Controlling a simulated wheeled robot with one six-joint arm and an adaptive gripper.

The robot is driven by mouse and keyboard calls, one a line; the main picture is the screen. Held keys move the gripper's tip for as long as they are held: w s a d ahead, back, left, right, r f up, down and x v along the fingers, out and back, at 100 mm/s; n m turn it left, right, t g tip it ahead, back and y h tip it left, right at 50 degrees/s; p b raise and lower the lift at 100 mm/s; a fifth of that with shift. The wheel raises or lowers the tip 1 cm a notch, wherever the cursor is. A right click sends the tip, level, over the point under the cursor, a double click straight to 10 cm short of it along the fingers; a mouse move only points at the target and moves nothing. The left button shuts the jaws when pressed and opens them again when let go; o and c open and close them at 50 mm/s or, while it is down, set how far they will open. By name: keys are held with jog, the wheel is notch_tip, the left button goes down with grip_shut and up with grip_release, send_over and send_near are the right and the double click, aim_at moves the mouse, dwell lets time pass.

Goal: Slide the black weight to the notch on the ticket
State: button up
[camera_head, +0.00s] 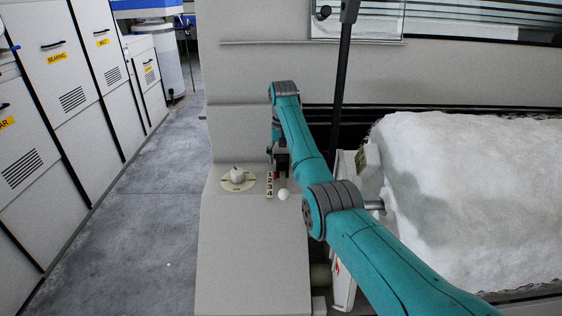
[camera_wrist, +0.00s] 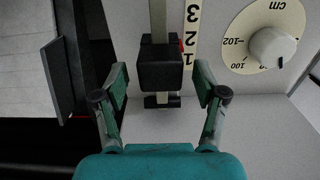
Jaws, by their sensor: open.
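The black weight (camera_wrist: 170,68) is a dark block on a pale bar (camera_wrist: 158,20) in the wrist view. It sits beside the low end of a numbered strip (camera_wrist: 191,28), near the 1 and 2. A red mark (camera_wrist: 181,46) shows at its right edge. My gripper (camera_wrist: 160,66) is open, with one finger on each side of the weight and gaps on both sides. In the head view my gripper (camera_head: 281,160) is at the back of the grey panel, and the weight cannot be told apart there.
A dial with a white knob (camera_head: 237,175) is left of the numbered strip (camera_head: 269,185). A white ball (camera_head: 283,194) is on the panel right of the strip. A fluffy white mass (camera_head: 470,190) fills the right. Grey cabinets (camera_head: 70,75) line the left; the floor (camera_head: 165,190) between is clear.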

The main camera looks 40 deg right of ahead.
jog(key=shift+f, duration=0.75)
grip_shut()
jog(key=shift+w+d+r, duration=0.1)
jog(key=shift+w, duration=0.05)
jog(key=shift+w+d, duration=0.5)
jog(key=shift+w, duration=0.25)
jog(key=shift+w+d, duration=0.45)
jog(key=shift+w, duration=0.25)
grip_release()
notch_tip(320, 180, up, 12)
